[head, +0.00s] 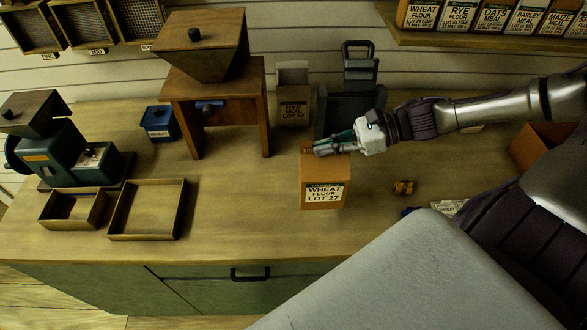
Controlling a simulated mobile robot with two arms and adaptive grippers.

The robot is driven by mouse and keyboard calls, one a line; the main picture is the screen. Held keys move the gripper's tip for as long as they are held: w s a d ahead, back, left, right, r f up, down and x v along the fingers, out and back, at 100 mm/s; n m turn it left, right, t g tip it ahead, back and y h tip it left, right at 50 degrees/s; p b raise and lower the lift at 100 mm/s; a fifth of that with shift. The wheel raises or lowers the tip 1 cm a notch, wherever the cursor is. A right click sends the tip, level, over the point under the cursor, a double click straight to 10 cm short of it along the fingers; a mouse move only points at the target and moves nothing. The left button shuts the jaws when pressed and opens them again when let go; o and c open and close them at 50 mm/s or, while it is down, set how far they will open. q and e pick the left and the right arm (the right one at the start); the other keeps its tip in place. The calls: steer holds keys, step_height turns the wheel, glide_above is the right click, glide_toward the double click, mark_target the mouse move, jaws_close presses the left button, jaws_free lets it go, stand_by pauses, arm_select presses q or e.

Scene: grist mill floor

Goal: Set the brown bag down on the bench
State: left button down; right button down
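The brown bag (323,196), labelled wheat flour, lot 27, is upright at the middle of the bench (245,215). My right gripper (322,150) reaches in from the right and its fingers are at the bag's top edge, shut on it as far as I can see. The fingers hide part of the bag's top. Whether the bag's base touches the bench or is just above it, I cannot tell. My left gripper is not in view.
A wooden hopper mill (215,80), a rye bag (293,95) and a dark scale-like device (350,95) stand behind. Two shallow trays (147,208) and a green mill (65,140) are left. A small brass object (403,187) lies right. The bench between trays and bag is clear.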

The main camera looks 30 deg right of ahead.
mark_target(305, 154)
steer(key=b+x, duration=0.2)
steer(key=f+b+x, duration=0.1)
steer(key=b+x, duration=0.1)
steer(key=b, duration=0.1)
steer(key=b+x, duration=0.2)
steer(key=x, duration=0.1)
steer(key=shift+w+d+f+b, duration=0.1)
steer(key=shift+d+f+b, duration=0.1)
steer(key=shift+d+b, duration=0.15)
steer(key=shift+w+a, duration=0.2)
step_height(305, 154, down, 4)
steer(key=shift+r, duration=0.1)
steer(key=c, duration=1.8)
jaws_free()
steer(key=shift+f+b, duration=0.25)
steer(key=shift+b, duration=0.1)
steer(key=shift+c, duration=0.2)
steer(key=o, duration=0.5)
steer(key=shift+s, duration=0.1)
